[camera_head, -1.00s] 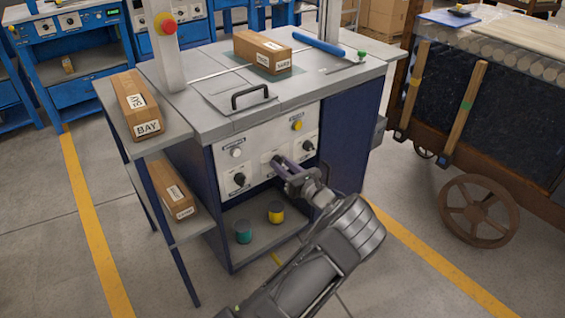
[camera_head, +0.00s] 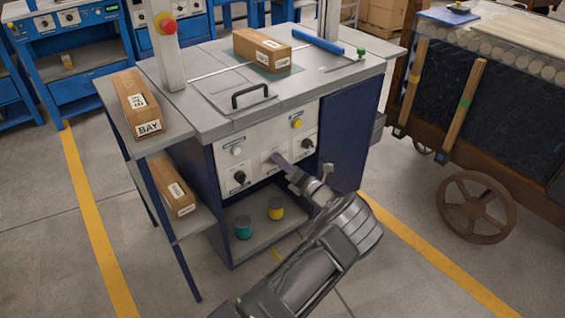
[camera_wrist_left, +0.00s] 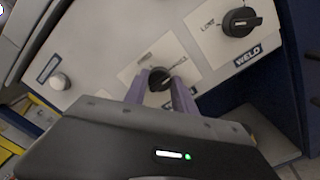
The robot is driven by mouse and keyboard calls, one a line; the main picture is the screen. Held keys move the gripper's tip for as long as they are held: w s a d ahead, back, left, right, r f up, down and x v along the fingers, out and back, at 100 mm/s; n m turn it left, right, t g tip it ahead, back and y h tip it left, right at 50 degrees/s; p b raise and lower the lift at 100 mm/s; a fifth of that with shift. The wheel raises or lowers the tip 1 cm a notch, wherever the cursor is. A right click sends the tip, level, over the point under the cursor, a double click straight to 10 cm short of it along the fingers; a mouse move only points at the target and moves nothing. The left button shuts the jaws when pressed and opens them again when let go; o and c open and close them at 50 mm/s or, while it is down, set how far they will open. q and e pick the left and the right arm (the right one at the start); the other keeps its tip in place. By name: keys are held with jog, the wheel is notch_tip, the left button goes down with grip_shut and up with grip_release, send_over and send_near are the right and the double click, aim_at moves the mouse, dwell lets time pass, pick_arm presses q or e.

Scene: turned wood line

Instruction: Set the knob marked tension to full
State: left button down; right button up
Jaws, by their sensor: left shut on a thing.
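A dark round knob (camera_wrist_left: 159,78) sits on a pale plate in the middle of the control panel. In the left wrist view, the two purple fingers of my left gripper (camera_wrist_left: 160,90) are closed on its sides. Part of a scale word shows beside it, but its name label is hidden. In the head view my left gripper (camera_head: 279,162) reaches the panel's middle plate (camera_head: 267,155) and covers this knob. Another black knob (camera_wrist_left: 240,22), on a plate marked WELD, stands apart at upper right in the wrist view. My right gripper is out of view.
The bench's control panel also has a left black knob (camera_head: 240,177), a white button (camera_head: 236,151) and a yellow button (camera_head: 296,124). Below are a teal can (camera_head: 243,227) and a yellow-banded can (camera_head: 276,208) on a shelf. A black handle (camera_head: 249,95) lies above the panel.

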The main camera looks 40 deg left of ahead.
pick_arm(q)
jog(key=shift+f, duration=0.1)
dwell(0.3)
jog(key=c, duration=1)
grip_release()
jog(key=v, duration=0.7)
jog(key=shift+s+d+p, duration=0.15)
jog(key=shift+d+p, duration=0.25)
